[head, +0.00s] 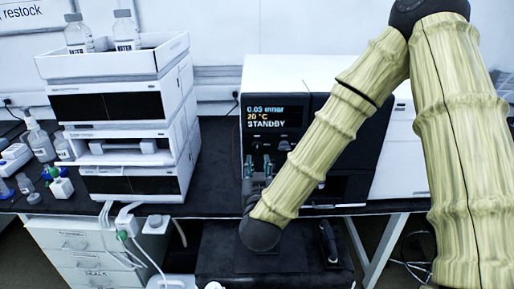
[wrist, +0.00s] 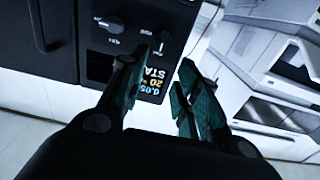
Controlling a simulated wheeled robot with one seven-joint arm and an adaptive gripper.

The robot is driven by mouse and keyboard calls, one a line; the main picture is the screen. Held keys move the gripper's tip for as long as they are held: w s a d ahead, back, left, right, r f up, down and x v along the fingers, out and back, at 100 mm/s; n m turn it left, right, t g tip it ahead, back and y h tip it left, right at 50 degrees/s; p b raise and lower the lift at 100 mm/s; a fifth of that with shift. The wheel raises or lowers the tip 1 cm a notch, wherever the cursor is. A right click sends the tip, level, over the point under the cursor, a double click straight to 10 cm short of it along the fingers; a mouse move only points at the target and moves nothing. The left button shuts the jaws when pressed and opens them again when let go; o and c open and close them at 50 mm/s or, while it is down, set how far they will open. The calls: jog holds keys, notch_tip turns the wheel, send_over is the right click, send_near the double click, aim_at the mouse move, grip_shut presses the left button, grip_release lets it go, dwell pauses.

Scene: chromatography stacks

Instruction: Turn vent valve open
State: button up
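The dark front panel of the white instrument (head: 290,75) carries a display (head: 274,117) reading 0.05 mbar, 20 °C, STANDBY. In the wrist view the panel has two small knobs with pale markings, one at the upper left (wrist: 110,23) and one nearer my fingertips (wrist: 160,43). Labels are too small to read, so I cannot tell which one is the vent valve. My gripper (wrist: 164,60) is open and empty, its teal fingers apart just short of the nearer knob. In the head view my gripper (head: 258,167) is in front of the panel, below the display, partly hiding the controls.
A stack of white and black modules (head: 125,120) with bottles (head: 78,35) on its top tray stands left on the black bench (head: 215,165). Small bottles (head: 40,143) stand at the far left. Bare bench lies between stack and instrument. Tubes (head: 130,220) hang at the bench front.

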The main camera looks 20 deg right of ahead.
aim_at(257, 146)
jog(key=p+x, duration=0.3)
jog(key=x, duration=0.7)
jog(key=shift+w+d, duration=0.1)
jog(key=shift+w, duration=0.2)
grip_shut()
